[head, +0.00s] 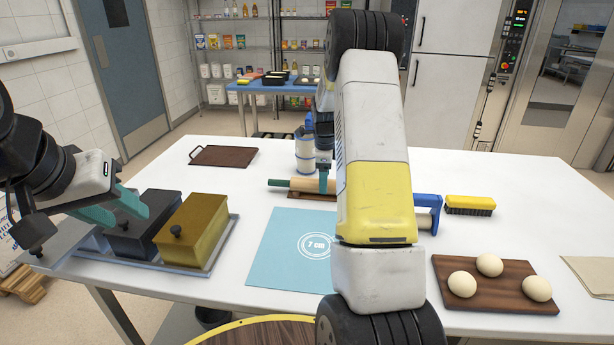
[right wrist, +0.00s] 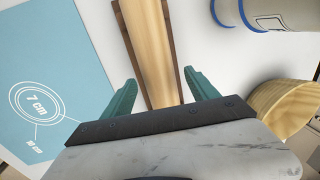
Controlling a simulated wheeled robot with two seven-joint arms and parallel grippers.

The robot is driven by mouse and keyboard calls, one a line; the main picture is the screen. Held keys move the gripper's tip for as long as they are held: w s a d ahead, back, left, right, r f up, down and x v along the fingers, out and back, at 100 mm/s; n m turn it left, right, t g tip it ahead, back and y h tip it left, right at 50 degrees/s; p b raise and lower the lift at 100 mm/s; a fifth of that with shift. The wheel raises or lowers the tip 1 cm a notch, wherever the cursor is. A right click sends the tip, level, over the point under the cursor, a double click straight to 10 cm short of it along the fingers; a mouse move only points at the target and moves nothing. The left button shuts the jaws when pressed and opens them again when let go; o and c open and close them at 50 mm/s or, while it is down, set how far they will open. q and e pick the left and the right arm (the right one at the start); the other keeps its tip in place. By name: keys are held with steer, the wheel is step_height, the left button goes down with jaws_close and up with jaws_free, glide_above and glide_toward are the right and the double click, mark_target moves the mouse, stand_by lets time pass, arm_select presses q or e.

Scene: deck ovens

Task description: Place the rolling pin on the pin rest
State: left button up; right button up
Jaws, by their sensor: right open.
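The rolling pin (head: 303,184), pale wood with a green handle end at its left, lies on the table's far middle. The dark brown pin rest (head: 312,196) shows beneath it; my right arm hides their right part. In the right wrist view the pin (right wrist: 152,50) runs lengthwise over the brown rest (right wrist: 176,30), whose edges show on both sides. My right gripper (right wrist: 160,92) is open, its teal fingertips apart on either side of the pin. In the head view, one finger of it shows at the pin. My left gripper (head: 120,208) is open and empty near the lidded tins.
A grey tray (head: 222,248) holds a dark and a gold tin (head: 190,230). A blue mat (head: 283,250) lies centrally. A blue-white jar (head: 304,152) stands behind the pin. A yellow brush (head: 470,205) and a board (head: 500,300) with dough balls are right. The far left table is mostly clear.

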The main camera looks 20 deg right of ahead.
steer(key=s+a+r+n+t+y, duration=0.1)
steer(key=s+a+r+n, duration=0.25)
steer(key=r, duration=0.55)
steer(key=s+a+r+n, duration=0.2)
steer(key=s+r, duration=0.3)
steer(key=r, duration=0.4)
steer(key=s+a+r+n+t, duration=0.1)
steer(key=s+a+n, duration=0.3)
steer(key=s+n, duration=0.2)
steer(key=s+a+r+n+t+y, duration=0.1)
steer(key=s+a+n, duration=0.3)
steer(key=s, duration=0.6)
steer(key=s+a+r+n+t+y, duration=0.1)
steer(key=s+a+n, duration=0.3)
steer(key=s+n, duration=0.4)
steer(key=shift+s+a+r+t, duration=0.2)
steer(key=shift+s+r+t, duration=0.1)
steer(key=shift+s+r, duration=0.3)
arm_select(q)
steer(key=shift+c, duration=0.4)
